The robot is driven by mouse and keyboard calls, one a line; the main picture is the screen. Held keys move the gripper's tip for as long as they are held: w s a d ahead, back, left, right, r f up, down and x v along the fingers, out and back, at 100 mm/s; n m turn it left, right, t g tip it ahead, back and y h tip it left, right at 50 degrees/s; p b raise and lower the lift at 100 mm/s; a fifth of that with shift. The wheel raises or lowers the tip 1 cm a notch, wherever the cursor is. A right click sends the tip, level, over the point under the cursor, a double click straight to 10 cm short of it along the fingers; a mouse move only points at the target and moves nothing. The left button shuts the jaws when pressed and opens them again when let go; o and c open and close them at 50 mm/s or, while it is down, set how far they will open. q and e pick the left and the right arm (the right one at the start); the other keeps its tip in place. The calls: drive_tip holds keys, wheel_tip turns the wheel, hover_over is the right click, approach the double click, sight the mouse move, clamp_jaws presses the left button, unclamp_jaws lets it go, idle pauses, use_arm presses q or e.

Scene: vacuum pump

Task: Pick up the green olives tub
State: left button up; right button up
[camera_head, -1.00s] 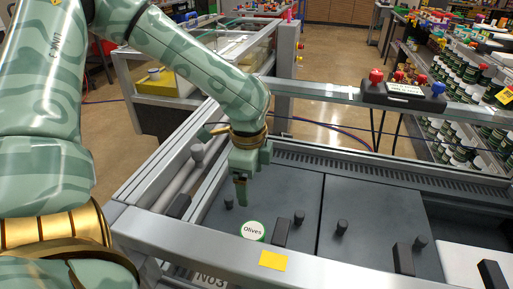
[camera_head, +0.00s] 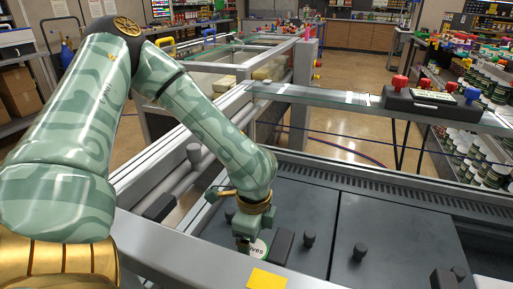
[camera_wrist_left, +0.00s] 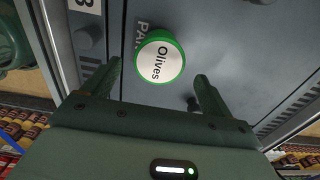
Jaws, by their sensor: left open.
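The green olives tub (camera_wrist_left: 159,60) has a white lid marked "Olives" with a green rim. It sits on the dark grey panel of the machine. In the head view the tub (camera_head: 259,249) is partly hidden by my left gripper (camera_head: 243,243). In the left wrist view my left gripper (camera_wrist_left: 158,82) is open, with one finger on each side and the tub just beyond and between the fingertips. I cannot tell whether the fingers touch it. My right gripper is not in view.
Dark knobs (camera_head: 308,239) and a block-shaped handle (camera_head: 283,246) stand on the panel close to the tub. A metal frame rail with a yellow label (camera_head: 267,279) runs along the front.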

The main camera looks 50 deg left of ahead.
sight(253, 248)
use_arm(q)
wheel_tip(253, 248, down, 5)
drive_tip(key=b, duration=0.2)
drive_tip(key=shift+a+b, duration=0.1)
drive_tip(key=shift+b, duration=0.2)
drive_tip(key=shift+s+r, duration=0.1)
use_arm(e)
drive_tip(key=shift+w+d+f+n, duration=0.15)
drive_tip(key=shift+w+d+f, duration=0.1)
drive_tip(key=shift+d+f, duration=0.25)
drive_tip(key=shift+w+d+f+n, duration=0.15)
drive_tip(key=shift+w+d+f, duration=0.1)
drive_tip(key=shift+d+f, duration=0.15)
use_arm(q)
drive_tip(key=c, duration=1.2)
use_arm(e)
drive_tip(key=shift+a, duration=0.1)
